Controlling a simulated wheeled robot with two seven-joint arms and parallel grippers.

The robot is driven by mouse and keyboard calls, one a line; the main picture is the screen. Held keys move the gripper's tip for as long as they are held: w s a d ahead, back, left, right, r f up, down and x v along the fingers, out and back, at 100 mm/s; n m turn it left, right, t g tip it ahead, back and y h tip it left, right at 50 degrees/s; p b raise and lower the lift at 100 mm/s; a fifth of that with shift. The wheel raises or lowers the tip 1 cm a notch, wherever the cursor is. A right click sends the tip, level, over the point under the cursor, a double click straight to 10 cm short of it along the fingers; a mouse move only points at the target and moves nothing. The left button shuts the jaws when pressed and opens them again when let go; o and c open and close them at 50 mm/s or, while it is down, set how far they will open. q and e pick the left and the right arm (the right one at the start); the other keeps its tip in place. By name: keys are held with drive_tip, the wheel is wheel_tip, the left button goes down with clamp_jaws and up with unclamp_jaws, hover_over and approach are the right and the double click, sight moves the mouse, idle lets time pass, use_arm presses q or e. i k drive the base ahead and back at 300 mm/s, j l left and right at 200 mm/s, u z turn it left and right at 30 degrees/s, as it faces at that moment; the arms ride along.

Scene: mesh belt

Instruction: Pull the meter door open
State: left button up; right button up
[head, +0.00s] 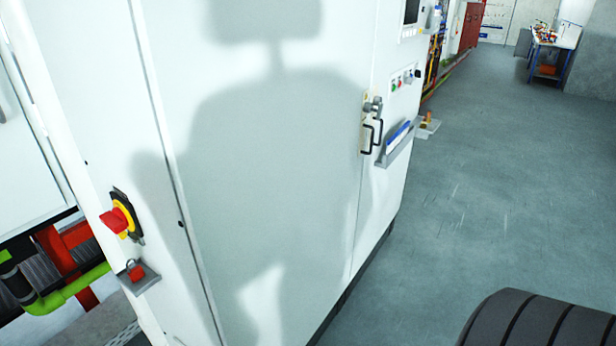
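A tall white cabinet has a large flat door (270,180) that fills the middle of the head view. The door looks shut, flush with its frame. A dark bar handle (372,137) sits near the door's right edge, with a small latch or lock fitting (372,106) just above it. No label shows which door is the meter door. Neither of my grippers is in view. My shadow falls across the door.
A red and yellow rotary switch (115,220) and a small ledge with a red padlock (136,272) stick out at left. A grey holder (399,142) with blue papers juts out right of the handle.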

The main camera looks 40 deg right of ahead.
sight(259, 104)
drive_tip(key=z, duration=0.5)
drive_tip(key=l+z, duration=0.2)
drive_tip(key=z, duration=0.25)
drive_tip(key=k+l+z, duration=0.1)
drive_tip(key=z, duration=0.3)
drive_tip(key=l+z, duration=0.3)
drive_tip(key=z, duration=0.15)
drive_tip(key=l+z, duration=0.15)
drive_tip(key=z, duration=0.25)
drive_tip(key=i+l, duration=0.2)
drive_tip(key=l, duration=0.2)
drive_tip(key=z, duration=0.05)
